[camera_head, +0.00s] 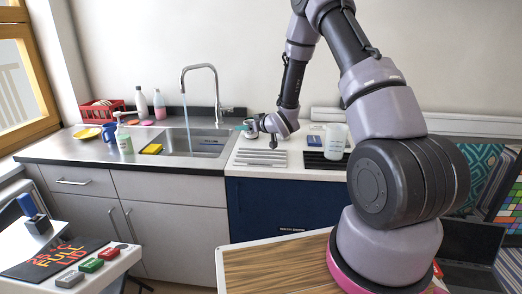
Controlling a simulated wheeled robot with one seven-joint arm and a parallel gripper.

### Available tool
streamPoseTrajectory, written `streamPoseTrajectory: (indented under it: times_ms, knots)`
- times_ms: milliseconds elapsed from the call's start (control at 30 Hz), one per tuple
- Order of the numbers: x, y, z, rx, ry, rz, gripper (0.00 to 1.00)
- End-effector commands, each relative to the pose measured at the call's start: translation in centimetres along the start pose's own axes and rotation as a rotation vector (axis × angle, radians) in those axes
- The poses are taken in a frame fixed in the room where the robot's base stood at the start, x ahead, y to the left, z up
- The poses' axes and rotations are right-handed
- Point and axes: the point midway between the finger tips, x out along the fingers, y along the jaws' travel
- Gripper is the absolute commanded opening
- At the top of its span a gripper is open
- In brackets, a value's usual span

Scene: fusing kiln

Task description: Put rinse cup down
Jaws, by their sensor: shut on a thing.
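My gripper (249,127) is at the right rim of the sink, a little above the counter and pointing left. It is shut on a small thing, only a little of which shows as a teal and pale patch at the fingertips. I take this to be the rinse cup (241,127), but it is too small and too hidden to be sure. I cannot tell whether it touches the counter or sink rim.
The sink (205,143) has a running tap (184,85) and a yellow sponge (152,149) at its left edge. Bottles (124,139) stand left of the sink.

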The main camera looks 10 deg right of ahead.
Motion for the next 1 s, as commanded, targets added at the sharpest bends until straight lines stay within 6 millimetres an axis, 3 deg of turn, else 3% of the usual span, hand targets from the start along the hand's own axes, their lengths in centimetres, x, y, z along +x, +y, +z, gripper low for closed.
streamPoseTrajectory:
  times_ms: [100,333,533,933,967,1000]
  knots:
    - [0.7,0.0,2.1,0.001,-0.002,0.001,0.13]
    - [1.3,0.1,3.8,0.001,-0.001,0.002,0.13]
    - [2.4,0.0,6.5,0.0,-0.001,0.001,0.13]
    - [2.6,0.1,7.1,0.001,0.001,0.003,0.13]
    - [2.6,0.1,7.1,0.001,0.001,0.002,0.75]
    - [2.6,0.1,7.1,0.0,0.001,0.002,0.91]
